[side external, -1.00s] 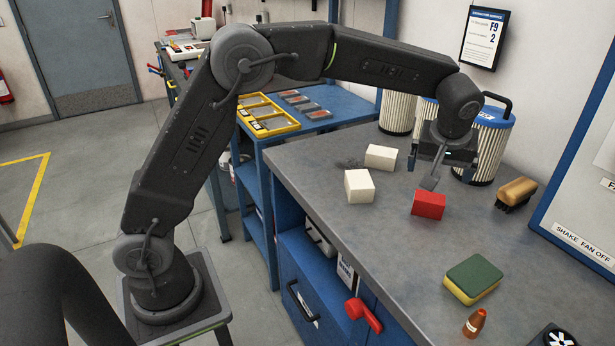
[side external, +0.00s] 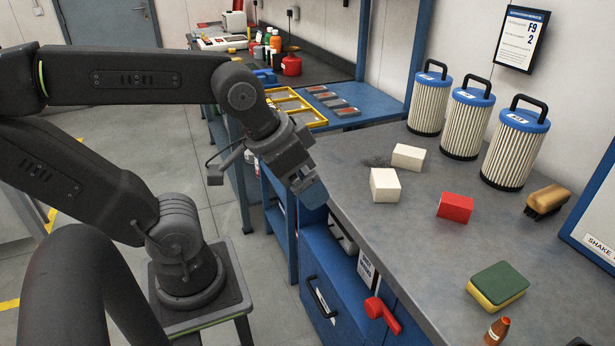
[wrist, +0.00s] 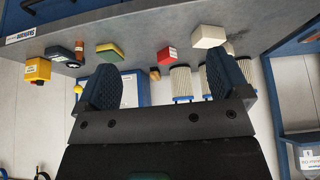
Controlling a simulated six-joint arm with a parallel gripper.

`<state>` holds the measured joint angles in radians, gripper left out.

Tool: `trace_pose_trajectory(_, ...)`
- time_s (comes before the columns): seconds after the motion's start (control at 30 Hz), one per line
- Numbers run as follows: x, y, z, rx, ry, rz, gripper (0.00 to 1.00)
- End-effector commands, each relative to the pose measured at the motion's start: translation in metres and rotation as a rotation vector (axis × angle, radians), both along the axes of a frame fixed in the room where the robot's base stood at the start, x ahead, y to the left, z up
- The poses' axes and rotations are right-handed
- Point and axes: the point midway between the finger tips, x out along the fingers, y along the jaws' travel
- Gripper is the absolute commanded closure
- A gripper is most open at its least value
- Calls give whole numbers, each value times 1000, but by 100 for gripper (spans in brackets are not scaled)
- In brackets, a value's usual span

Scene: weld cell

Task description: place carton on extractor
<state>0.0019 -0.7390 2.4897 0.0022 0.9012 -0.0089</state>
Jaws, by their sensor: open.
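My gripper (side external: 311,192) hangs beside the left edge of the bench, away from the boxes. Its two blue-padded fingers stand apart in the wrist view (wrist: 163,85), with nothing between them. A red box (side external: 455,207) lies on the bench; it also shows in the wrist view (wrist: 167,54). Two off-white boxes, a nearer one (side external: 385,186) and a farther one (side external: 408,157), lie left of it. I cannot tell which box is the carton. No extractor can be made out for certain; a blue-edged panel (side external: 598,215) at the right reads "SHAKE".
Three blue-topped filters (side external: 512,152) stand along the bench's back. A tan brush (side external: 546,200), a green-yellow sponge (side external: 497,287) and an orange-tipped item (side external: 497,331) lie to the right. A red handle (side external: 382,313) juts from the bench front.

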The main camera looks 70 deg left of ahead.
Motion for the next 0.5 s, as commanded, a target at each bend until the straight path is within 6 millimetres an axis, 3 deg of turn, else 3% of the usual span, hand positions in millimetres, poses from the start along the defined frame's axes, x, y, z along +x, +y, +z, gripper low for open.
trace_pose_trajectory(0.17, -3, 0, -2, 2, -2, -8, 22)
trace_pose_trajectory(0.5, 0, 0, 0, 3, 1, -13, 22)
